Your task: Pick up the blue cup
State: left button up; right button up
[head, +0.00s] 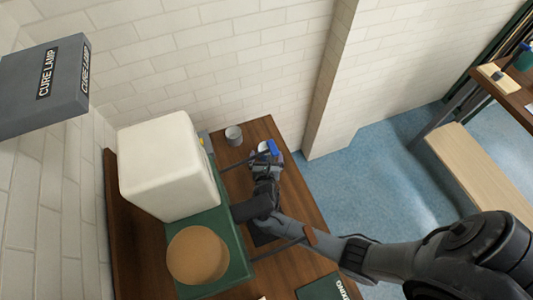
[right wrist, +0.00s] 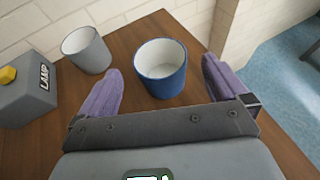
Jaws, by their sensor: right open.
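The blue cup (right wrist: 162,88) stands upright on the wooden table, with a white inside. In the right wrist view it is ahead of and between the purple fingers of my right gripper (right wrist: 161,74). The fingers are open and apart, with a gap showing on each side of the cup. In the head view the blue cup (head: 269,147) is near the far end of the table, partly hidden by my right gripper (head: 262,158). My left gripper is not in view.
A grey cup (right wrist: 86,50) stands left of the blue cup, and it also shows in the head view (head: 233,136). A grey lamp box (right wrist: 27,92) with a yellow button is farther left. A large white block (head: 168,165) stands on the green base (head: 240,268). Brick walls are close behind.

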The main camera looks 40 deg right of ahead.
aim_at(262, 146)
jog(key=shift+b+x, duration=0.35)
jog(key=shift+x, duration=2.35)
jog(key=shift+a, duration=0.1)
jog(key=c, duration=1.2)
jog(key=shift+o, duration=0.2)
